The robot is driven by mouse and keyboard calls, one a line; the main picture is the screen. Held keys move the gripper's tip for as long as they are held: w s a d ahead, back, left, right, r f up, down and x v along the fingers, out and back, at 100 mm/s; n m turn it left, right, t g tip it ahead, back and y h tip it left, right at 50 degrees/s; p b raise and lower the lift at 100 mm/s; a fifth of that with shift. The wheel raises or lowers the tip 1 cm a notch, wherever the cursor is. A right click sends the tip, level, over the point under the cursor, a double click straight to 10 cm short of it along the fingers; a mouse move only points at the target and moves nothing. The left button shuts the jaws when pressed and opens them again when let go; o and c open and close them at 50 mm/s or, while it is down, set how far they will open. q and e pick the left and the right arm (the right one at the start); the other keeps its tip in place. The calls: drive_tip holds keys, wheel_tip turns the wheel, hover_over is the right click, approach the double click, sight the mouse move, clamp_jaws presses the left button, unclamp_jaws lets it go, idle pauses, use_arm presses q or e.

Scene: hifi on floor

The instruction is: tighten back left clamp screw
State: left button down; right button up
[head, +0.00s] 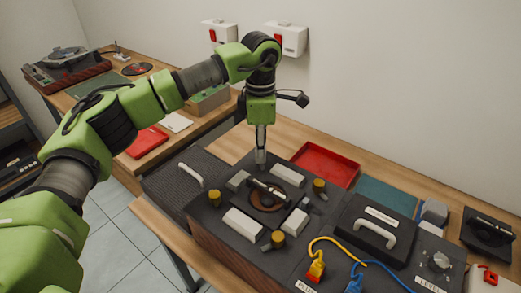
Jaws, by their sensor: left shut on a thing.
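The dark clamp fixture (225,243) sits on the wooden bench, with a brown ring (265,203) at its centre and pale blocks around it. A yellow-topped screw (319,186) stands at its right and another yellow-topped screw (278,240) at its front. My left gripper (261,158) points straight down at the fixture's back left part. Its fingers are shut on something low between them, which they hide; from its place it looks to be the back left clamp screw. My right gripper is out of view.
A red tray (325,165) lies behind the fixture. A dark case with a handle (376,231) stands to the right, with yellow (317,265) and blue (355,283) cable plugs near the front. A dark ribbed lid or panel with a pale handle (191,175) lies at left.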

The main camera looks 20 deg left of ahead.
use_arm(q)
drive_tip(key=shift+m, duration=0.4)
drive_tip(key=c, duration=1.9)
unclamp_jaws()
wheel_tip(320, 180, up, 12)
